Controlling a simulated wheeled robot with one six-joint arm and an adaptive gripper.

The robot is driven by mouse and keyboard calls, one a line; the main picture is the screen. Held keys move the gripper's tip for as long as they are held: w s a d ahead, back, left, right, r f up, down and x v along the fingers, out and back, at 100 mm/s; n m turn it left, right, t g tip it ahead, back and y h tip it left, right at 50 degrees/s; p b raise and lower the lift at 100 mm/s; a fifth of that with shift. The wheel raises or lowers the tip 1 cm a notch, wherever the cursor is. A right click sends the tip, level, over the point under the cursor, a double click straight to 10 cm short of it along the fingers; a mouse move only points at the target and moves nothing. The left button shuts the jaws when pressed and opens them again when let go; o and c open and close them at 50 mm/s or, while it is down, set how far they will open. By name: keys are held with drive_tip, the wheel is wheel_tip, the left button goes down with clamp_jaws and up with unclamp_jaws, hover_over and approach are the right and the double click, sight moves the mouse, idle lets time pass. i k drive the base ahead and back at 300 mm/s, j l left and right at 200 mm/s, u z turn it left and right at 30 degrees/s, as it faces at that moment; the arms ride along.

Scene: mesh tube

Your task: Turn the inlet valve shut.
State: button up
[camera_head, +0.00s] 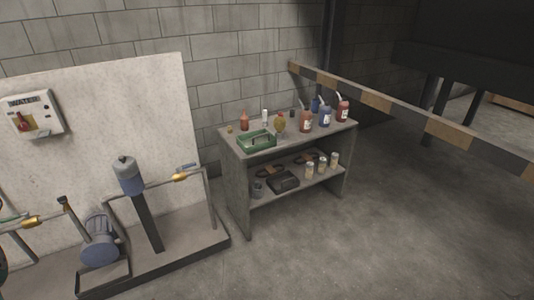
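Two brass valves show on the pipework at the left. One valve (181,177) sits on the upper pipe right of the blue-grey cylinder, with a blue lever above it. The other valve (31,222) is near the left edge, with a green lever beside it. I cannot tell which of them is the inlet valve, nor exactly how far either lever is turned. A blue pump motor (99,247) stands between the two on the low plinth. My gripper is not in view.
A pale panel with a control box (35,114) stands behind the pipes. A striped barrier (376,99) runs along the right. The floor (380,235) in front is clear.

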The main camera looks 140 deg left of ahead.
sight(192, 165)
drive_tip(key=k+l+u, duration=0.15)
drive_tip(key=u, duration=4.4)
drive_tip(key=j+z, duration=0.1)
drive_tip(key=i+j+z, duration=0.1)
drive_tip(key=j, duration=0.25)
